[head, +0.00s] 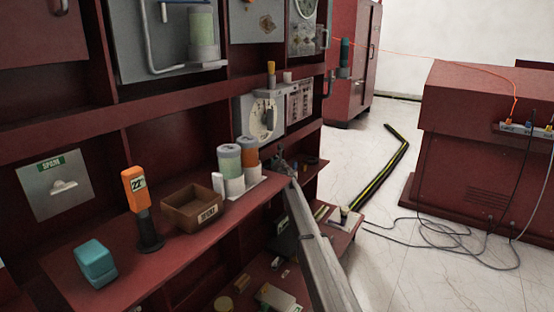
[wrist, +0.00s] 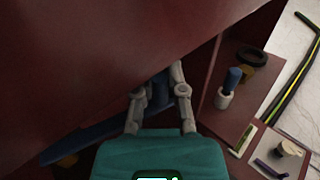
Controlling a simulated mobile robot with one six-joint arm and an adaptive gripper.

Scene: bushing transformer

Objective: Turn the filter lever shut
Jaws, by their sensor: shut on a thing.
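A long blue bar, seemingly the filter lever (wrist: 85,138), shows in the wrist view. It slants from the lower left up toward my gripper (wrist: 160,88). The grey fingers stand on both sides of a blue part (wrist: 159,92) and are shut on it. The fingertips are partly lost in shadow under the dark red panel. In the head view my gripper (head: 284,166) is at the right end of the shelf, low beside the dial unit. It is small there, and I cannot make out the lever in that view.
A dark red panel (wrist: 90,50) hangs close over my gripper at upper left. A blue-topped post (wrist: 232,80) and a black ring (wrist: 253,57) stand to the right. The shelf holds an open box (head: 192,208), an orange meter (head: 136,188) and canisters (head: 229,160). Floor is open at right.

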